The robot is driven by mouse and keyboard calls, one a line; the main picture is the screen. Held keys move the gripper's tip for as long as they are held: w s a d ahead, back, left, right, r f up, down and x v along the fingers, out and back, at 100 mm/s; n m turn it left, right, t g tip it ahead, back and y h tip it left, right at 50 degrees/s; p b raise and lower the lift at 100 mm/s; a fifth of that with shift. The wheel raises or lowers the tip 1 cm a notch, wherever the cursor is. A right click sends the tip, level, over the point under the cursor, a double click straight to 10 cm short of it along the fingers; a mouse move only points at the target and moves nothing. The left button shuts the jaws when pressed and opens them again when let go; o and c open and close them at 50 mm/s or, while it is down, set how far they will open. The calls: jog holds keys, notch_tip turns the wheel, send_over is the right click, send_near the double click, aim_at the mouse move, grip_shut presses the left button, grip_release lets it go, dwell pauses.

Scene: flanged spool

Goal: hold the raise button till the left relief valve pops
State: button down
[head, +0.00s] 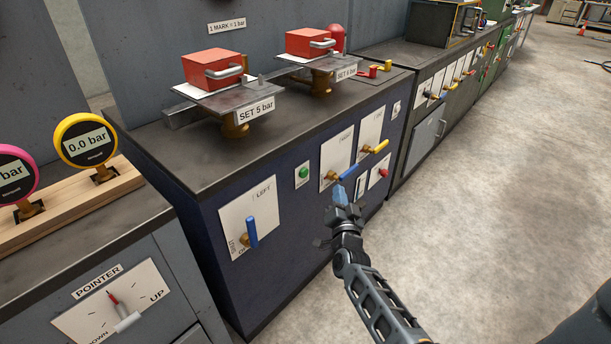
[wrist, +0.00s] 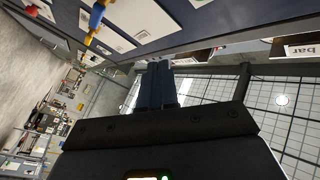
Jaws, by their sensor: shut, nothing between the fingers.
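My gripper (head: 340,194) is shut and empty in front of the blue cabinet, just below a blue-handled valve (head: 347,174). Its closed fingers (wrist: 155,87) also show in the wrist view. A green button (head: 303,172) is on the cabinet front, left of my gripper and apart from it. A red button (head: 383,172) is to the right. I cannot read which is the raise button. The left relief valve (head: 236,121), marked SET 5 bar, has a plate and red block (head: 212,70) above it. The right one (head: 321,84), marked SET 6 bar, looks similar.
A LEFT panel (head: 237,214) carries another blue handle (head: 251,232). A yellow handle (head: 376,146) sticks out right of my gripper. A yellow-rimmed gauge (head: 86,142) reads 0.0 bar; a pink-rimmed gauge (head: 14,172) is partly cut off.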

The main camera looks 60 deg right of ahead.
aim_at(304, 173)
jog(key=w+d, duration=0.2)
jog(key=w, duration=0.6)
jog(key=shift+w, duration=0.3)
jog(key=shift+b, duration=0.3)
dwell(1.8)
jog(key=shift+w, duration=0.4)
jog(key=shift+w+d, duration=0.15)
jog(key=shift+w, duration=0.35)
dwell(3.9)
